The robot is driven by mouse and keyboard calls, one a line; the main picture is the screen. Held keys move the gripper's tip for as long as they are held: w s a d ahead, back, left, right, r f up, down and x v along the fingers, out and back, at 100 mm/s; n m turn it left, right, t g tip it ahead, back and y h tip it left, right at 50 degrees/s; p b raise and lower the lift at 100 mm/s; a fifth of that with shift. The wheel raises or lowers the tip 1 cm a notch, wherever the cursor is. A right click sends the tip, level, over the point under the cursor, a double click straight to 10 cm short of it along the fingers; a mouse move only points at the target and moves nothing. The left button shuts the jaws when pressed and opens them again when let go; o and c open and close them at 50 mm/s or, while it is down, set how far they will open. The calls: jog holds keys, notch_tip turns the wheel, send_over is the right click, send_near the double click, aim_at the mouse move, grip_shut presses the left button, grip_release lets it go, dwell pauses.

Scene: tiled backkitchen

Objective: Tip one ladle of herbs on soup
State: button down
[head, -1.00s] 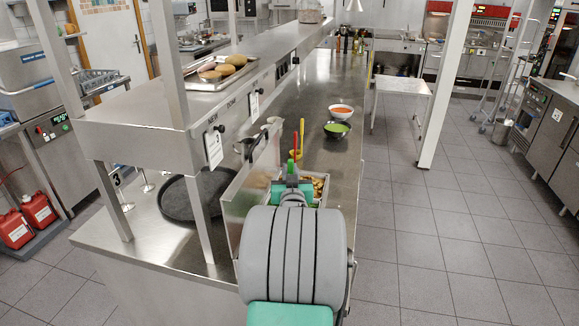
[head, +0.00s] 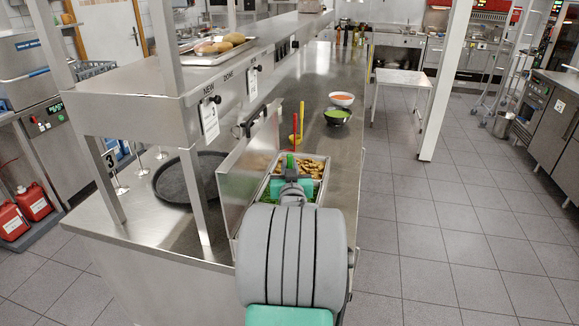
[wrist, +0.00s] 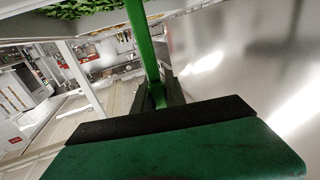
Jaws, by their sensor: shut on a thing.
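My gripper (head: 291,184) is shut on a green ladle handle (head: 290,160), which stands up over the near end of the steel container. In the wrist view the handle (wrist: 143,45) runs up from between the dark fingers. Green herbs (wrist: 85,8) show at the top of the wrist view, in a metal pan. The ladle's bowl is hidden, so I cannot tell whether it holds herbs. On the counter beyond stand a white bowl of orange-red soup (head: 342,99) and a dark bowl with green contents (head: 337,117).
A red handle (head: 295,136) and a yellow handle (head: 301,118) rise behind mine. A pan of brown-yellow pieces (head: 315,167) lies beyond the herbs. The steel shelf (head: 200,85) and its posts stand left. The counter (head: 325,140) is clear toward the bowls.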

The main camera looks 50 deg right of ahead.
notch_tip(320, 180, up, 10)
jog(key=p, duration=0.3)
dwell(0.7)
jog(key=shift+s+d, duration=0.1)
